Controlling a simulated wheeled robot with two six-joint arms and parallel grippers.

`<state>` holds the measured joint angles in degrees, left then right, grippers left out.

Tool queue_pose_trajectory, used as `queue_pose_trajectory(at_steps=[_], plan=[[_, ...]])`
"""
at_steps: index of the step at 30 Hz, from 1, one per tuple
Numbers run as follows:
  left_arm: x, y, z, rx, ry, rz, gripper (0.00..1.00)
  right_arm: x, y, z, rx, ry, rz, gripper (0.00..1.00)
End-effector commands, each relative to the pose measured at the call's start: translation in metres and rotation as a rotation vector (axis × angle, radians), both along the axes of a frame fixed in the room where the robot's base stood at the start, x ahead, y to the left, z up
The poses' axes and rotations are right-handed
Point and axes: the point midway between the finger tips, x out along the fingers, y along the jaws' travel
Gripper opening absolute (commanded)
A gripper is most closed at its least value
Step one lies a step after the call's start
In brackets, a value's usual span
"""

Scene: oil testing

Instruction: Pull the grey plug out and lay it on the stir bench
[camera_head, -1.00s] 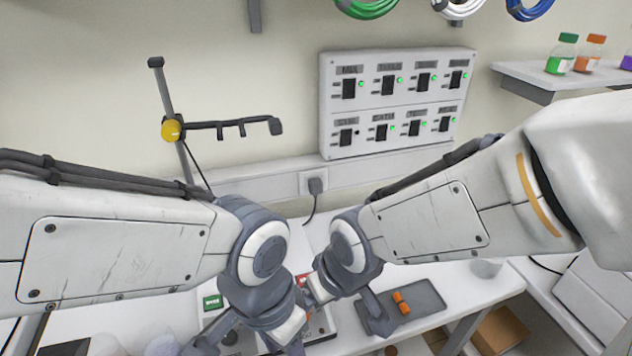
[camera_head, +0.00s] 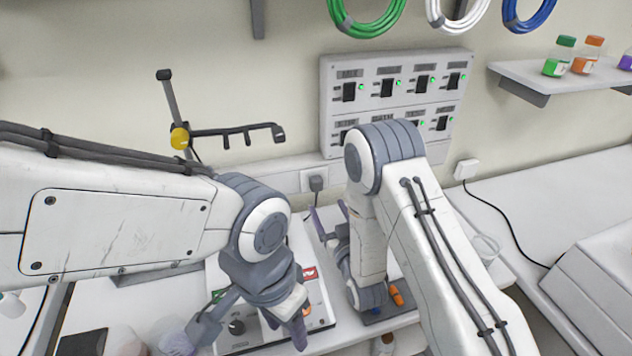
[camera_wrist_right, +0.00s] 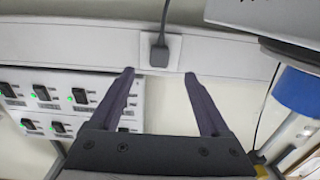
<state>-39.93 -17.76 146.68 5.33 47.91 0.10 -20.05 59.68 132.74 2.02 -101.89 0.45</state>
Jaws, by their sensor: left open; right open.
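The grey plug (camera_head: 316,184) sits in a white wall socket (camera_head: 306,176), with a dark cord hanging from it. It also shows in the right wrist view (camera_wrist_right: 158,55), where the cord runs upward. My right gripper (camera_head: 331,213) is open and empty, just below and in front of the plug. In the right wrist view its fingertips (camera_wrist_right: 159,73) stand on either side of the plug's line, apart from it. My left gripper (camera_head: 285,327) is open and empty, low over a white unit (camera_head: 323,313) with a knob and red and green labels. I cannot tell which surface is the stir bench.
A switch panel (camera_head: 403,88) with green lights hangs above the socket, partly behind my right arm. A stand with a hooked arm (camera_head: 236,132) is at left. Orange pieces (camera_head: 396,295) lie near my right forearm. A second white socket plug (camera_head: 466,169) with a cord is at right.

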Motion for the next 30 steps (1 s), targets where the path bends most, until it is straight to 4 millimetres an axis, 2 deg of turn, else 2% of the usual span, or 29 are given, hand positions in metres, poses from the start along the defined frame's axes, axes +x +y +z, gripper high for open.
queue_pose_trajectory(at_steps=[14, 25, 30], plan=[[0.000, 0.000, 0.001, 0.000, 0.000, 0.000, 0.50, 0.005, 0.001, 0.001, 0.003, -0.010, -0.001, 0.80], [0.000, 0.000, 0.008, 0.000, 0.000, 0.000, 0.50, 0.050, 0.015, 0.002, 0.004, -0.011, -0.001, 0.80], [0.000, 0.000, -0.005, 0.000, 0.000, 0.000, 0.50, 0.070, 0.022, -0.001, 0.004, -0.012, -0.001, 0.80]])
